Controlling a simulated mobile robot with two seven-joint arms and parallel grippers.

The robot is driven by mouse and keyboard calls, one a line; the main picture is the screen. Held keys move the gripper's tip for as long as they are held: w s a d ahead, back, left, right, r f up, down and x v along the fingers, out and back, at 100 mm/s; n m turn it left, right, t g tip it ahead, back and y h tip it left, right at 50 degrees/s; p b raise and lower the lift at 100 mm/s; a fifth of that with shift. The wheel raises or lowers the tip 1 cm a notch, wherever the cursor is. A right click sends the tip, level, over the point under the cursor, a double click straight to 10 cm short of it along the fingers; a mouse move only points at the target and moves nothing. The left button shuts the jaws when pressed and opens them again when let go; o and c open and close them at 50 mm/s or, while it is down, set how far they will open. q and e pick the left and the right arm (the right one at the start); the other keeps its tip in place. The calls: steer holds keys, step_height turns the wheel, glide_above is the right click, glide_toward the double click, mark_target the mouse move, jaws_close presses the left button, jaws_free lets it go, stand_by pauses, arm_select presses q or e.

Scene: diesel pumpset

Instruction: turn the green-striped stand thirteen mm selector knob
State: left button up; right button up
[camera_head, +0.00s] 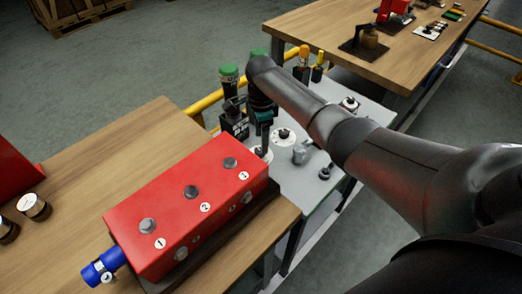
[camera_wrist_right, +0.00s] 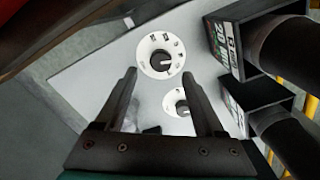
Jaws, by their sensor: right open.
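My right gripper (camera_wrist_right: 159,74) is open and empty in the right wrist view. A white round dial with a dark selector knob (camera_wrist_right: 160,60) shows just beyond and between its fingertips, with no visible contact. A second, smaller-looking dial (camera_wrist_right: 178,102) shows between the fingers, partly covered by the right one. Two black stands with green-marked labels (camera_wrist_right: 229,50) (camera_wrist_right: 235,105) are at the right; I cannot read their sizes surely. In the head view my right gripper (camera_head: 265,138) points down at the grey panel (camera_head: 310,190), over a partly hidden dial (camera_head: 262,154). My left gripper is not seen.
A red box (camera_head: 185,215) with several grey knobs and a blue plug (camera_head: 103,267) stands close on the wooden table. Green-topped posts (camera_head: 229,73) rise behind the gripper. Another dial (camera_head: 283,136) and small fittings (camera_head: 301,154) sit to its right.

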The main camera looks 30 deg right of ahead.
mark_target(260, 153)
steer(key=shift+f+b, duration=0.75)
steer(key=shift+f, duration=1.5)
jaws_close()
